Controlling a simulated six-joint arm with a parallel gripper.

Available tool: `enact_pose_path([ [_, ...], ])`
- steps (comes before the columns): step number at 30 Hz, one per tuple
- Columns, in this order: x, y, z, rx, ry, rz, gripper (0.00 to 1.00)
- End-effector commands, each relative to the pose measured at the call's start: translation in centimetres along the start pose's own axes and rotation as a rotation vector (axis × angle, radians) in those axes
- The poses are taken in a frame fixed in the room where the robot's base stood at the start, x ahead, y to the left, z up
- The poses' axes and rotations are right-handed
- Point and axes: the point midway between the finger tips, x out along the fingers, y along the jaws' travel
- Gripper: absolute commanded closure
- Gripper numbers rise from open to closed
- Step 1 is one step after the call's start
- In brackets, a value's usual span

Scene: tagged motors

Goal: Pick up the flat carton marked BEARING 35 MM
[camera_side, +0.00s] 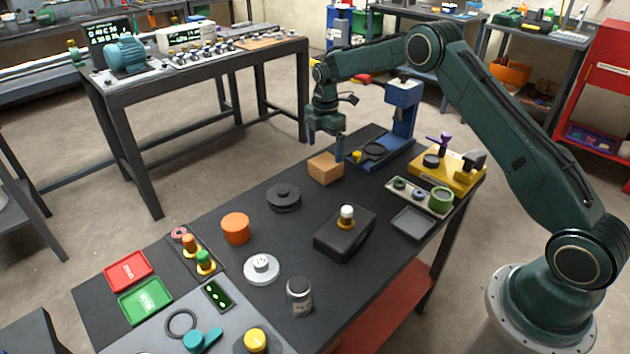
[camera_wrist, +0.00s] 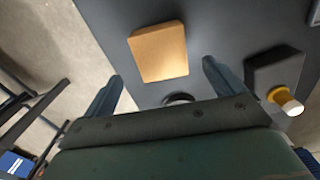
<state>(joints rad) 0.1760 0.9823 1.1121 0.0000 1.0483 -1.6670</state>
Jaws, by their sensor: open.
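A small tan flat carton (camera_side: 325,168) lies on the dark bench top, near its far edge. It also shows in the wrist view (camera_wrist: 158,52), at upper middle, just beyond the fingers. No lettering can be read on it in either view. My gripper (camera_side: 326,140) is above the carton, pointing down, with its fingers apart. In the wrist view my gripper (camera_wrist: 160,80) has one finger at left and one at right, with nothing held between them. The side view does not clearly show the gap between fingertips and carton.
A blue press-like stand (camera_side: 402,110) is close behind the carton to the right. A black disc (camera_side: 284,198) lies in front to the left. A black box with a white-topped knob (camera_side: 345,233) stands nearer the camera. An orange cylinder (camera_side: 235,228) is farther left. Bare bench surrounds the carton's front.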

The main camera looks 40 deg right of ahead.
Motion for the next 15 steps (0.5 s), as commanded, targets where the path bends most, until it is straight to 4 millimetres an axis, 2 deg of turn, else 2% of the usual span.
enact_pose_path([
  [15,1.9,-0.1,0.1,0.000,0.000,-0.002,0.06],
])
